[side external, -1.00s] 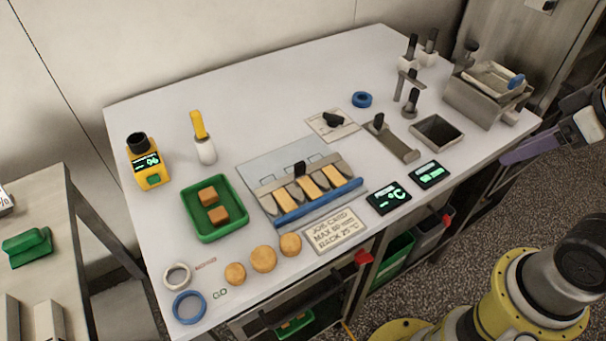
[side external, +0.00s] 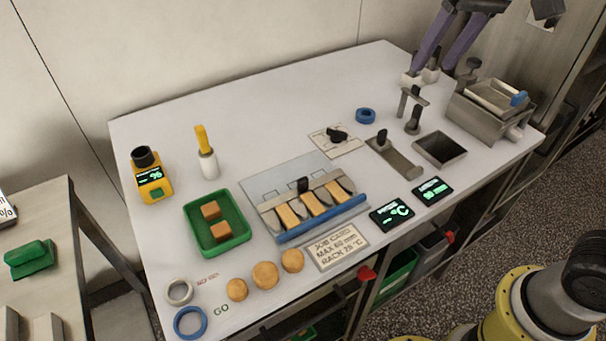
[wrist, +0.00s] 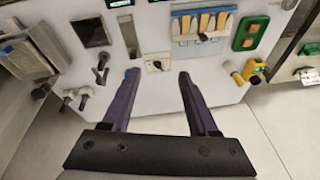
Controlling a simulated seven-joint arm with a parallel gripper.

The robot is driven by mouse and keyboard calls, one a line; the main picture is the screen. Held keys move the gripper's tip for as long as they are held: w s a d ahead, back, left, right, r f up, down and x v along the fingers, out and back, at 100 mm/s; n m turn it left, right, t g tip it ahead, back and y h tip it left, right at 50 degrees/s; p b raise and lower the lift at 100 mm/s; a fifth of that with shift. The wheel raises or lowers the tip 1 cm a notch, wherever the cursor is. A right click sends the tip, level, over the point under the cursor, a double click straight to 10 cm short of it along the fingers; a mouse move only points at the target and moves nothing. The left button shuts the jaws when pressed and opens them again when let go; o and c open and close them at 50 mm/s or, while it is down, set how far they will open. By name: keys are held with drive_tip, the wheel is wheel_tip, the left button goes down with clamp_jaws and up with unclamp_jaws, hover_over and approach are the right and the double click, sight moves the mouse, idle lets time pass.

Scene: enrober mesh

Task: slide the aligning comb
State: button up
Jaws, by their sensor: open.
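The aligning comb looks to be the grey bar with a black upright handle (side external: 302,186) lying across the pale plate (side external: 262,181). Tan bars (side external: 313,203) lie in the slots in front of it, and a blue rail (side external: 322,219) runs along the plate's front edge. In the wrist view the comb's handle (wrist: 203,37) shows at the top, beyond my fingertips and right of the gap. My gripper (side external: 432,68) has purple fingers, spread and empty, at the table's back right corner. It also shows in the wrist view (wrist: 158,77). Its exact height is unclear.
Upright dark handles (side external: 413,120) stand near my gripper, beside a grey bin (side external: 490,118). A white plate with a black knob (side external: 337,139) and a blue ring (side external: 365,116) lie behind the comb. A green tray (side external: 246,231) stands left. The table's back middle is clear.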

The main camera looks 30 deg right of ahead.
drive_tip(key=w+a+f+g, duration=0.1)
drive_tip(key=w+a+f, duration=0.1)
drive_tip(key=w+a, duration=0.35)
drive_tip(key=n+g, duration=0.2)
hover_over(303, 178)
wheel_tip(303, 178, down, 12)
drive_tip(key=shift+h, duration=0.3)
wheel_tip(303, 178, down, 13)
drive_tip(key=shift+s, duration=0.1)
drive_tip(key=shift+c, duration=0.3)
clamp_jaws()
